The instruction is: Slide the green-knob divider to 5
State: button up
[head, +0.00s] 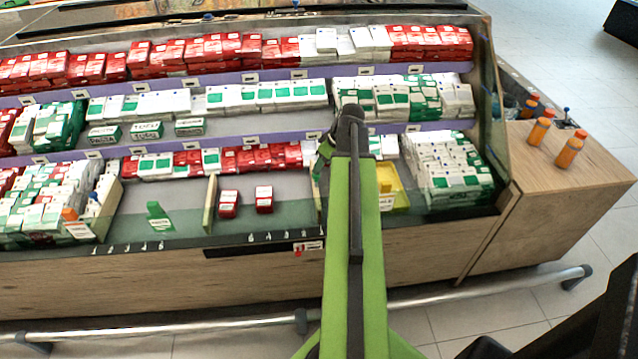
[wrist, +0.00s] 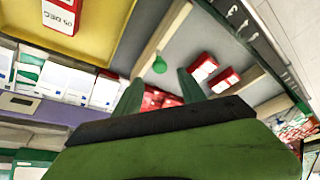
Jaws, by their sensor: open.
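The green knob (wrist: 160,65) shows in the wrist view, on the side of a pale wooden divider (wrist: 166,38) next to the yellow tray. My gripper (wrist: 160,80) is open and empty. Its two green fingers point towards the knob, which appears between and just beyond the tips; I cannot tell whether they touch it. In the head view my green arm reaches over the shelf front and hides most of this divider and the knob. Position marks (head: 268,237) run along the front edge, too small to read.
Another wooden divider (head: 210,204) stands to the left, with small red boxes (head: 264,199) lying between the two. A yellow tray (head: 393,186) is to the right of my arm. White-green boxes (head: 445,170) fill the right end. A metal rail (head: 450,299) runs low along the front.

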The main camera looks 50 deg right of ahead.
jog(key=b, duration=0.4)
send_over(315, 184)
jog(key=f, duration=0.4)
jog(key=s+f, duration=0.1)
jog(key=f, duration=0.1)
jog(key=shift+d, duration=0.35)
jog(key=shift+w+r, duration=0.1)
jog(key=shift+r, duration=0.05)
grip_shut()
